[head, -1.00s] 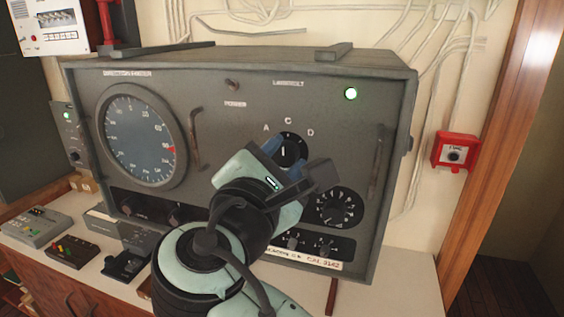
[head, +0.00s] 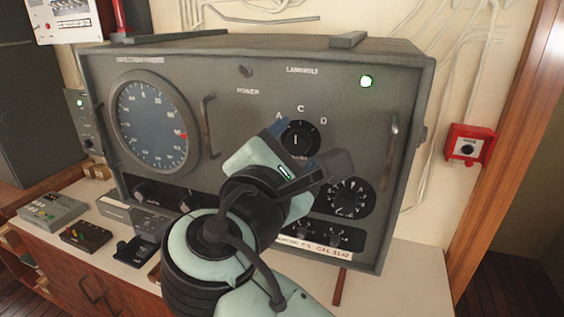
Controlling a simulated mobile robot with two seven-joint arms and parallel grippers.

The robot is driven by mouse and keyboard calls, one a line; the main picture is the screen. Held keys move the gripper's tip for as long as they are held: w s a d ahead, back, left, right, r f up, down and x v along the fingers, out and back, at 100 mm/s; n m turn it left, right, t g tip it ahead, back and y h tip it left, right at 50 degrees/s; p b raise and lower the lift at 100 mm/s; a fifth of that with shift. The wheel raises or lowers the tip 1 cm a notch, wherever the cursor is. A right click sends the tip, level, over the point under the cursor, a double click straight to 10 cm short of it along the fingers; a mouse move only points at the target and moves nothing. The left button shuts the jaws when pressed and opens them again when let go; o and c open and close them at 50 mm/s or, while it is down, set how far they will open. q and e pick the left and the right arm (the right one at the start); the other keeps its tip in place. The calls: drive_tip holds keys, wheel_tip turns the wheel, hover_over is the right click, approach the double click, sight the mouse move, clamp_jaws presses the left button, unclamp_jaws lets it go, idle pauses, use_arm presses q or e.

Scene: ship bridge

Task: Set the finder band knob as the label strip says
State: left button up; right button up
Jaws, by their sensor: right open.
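The finder band knob (head: 299,139) is a round black dial with a white pointer mark on the grey direction finder cabinet (head: 235,125). Letters A, C and D show around it; no B is readable. The pointer stands nearly upright, toward C. My right gripper (head: 307,148) is open in front of the knob, one finger at its left and the other at its lower right. I cannot tell whether they touch it. My left gripper is out of view.
A numbered dial (head: 345,198) sits just below right of the gripper, with small knobs (head: 320,236) under it. Handles (head: 391,155) project from the panel. A green lamp (head: 366,82) is lit. Small devices (head: 52,211) stand on the counter at left. A red box (head: 468,146) hangs at right.

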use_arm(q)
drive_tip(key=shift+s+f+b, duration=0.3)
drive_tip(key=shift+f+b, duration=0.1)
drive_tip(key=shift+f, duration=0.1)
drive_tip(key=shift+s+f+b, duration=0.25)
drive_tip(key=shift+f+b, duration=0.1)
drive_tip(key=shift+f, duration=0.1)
use_arm(e)
drive_tip(key=v, duration=1.3)
